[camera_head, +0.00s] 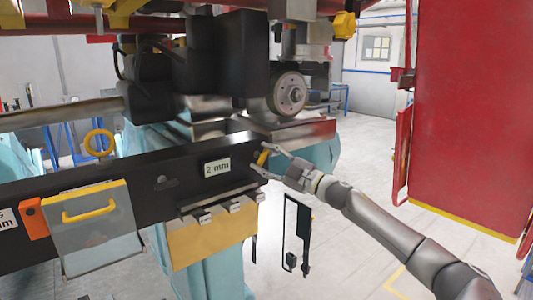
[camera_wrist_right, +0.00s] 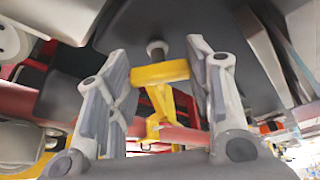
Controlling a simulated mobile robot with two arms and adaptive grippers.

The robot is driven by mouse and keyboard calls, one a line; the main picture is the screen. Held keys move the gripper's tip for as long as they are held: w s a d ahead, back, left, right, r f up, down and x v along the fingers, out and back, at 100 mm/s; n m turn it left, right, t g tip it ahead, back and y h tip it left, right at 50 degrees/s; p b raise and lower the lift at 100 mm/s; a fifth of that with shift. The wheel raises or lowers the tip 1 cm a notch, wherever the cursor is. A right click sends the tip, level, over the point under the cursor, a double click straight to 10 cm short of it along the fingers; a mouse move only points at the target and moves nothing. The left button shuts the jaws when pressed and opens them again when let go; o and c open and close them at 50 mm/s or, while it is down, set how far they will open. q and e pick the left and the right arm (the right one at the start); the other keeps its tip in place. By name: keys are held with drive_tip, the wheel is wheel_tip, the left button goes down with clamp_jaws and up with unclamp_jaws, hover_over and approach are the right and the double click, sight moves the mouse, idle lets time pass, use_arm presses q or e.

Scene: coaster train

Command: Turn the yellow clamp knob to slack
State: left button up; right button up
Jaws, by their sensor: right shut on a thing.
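The yellow clamp knob (camera_head: 263,156) is a small yellow piece on the right end of the long black beam, just right of the "2 mm" label. In the right wrist view it shows as a yellow bar (camera_wrist_right: 160,73) on a short grey shaft. My right gripper (camera_head: 260,159) reaches in from the right, with its fingers on either side of the knob. My left gripper is out of view.
The black beam (camera_head: 140,175) carries a "2 mm" label (camera_head: 217,167) and a clear cover with a yellow handle (camera_head: 90,212). A yellow ring (camera_head: 98,143) stands above it. A grey wheel (camera_head: 287,95) is above the knob. A red panel (camera_head: 475,110) stands at right; open floor lies between.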

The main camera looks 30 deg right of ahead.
drive_tip(key=n, duration=0.1)
drive_tip(key=n+g+p, duration=0.1)
drive_tip(key=n+p, duration=0.1)
drive_tip(key=n, duration=0.1)
drive_tip(key=shift+r+g, duration=0.25)
drive_tip(key=shift+g, duration=0.15)
drive_tip(key=shift+f+n+g+p, duration=0.15)
drive_tip(key=shift+n+g+p, duration=0.6)
drive_tip(key=shift+n, duration=0.95)
drive_tip(key=o, duration=1)
drive_tip(key=shift+s+d, duration=0.1)
drive_tip(key=v, duration=0.7)
drive_tip(key=shift+s+f, duration=0.1)
drive_tip(key=shift+s, duration=0.1)
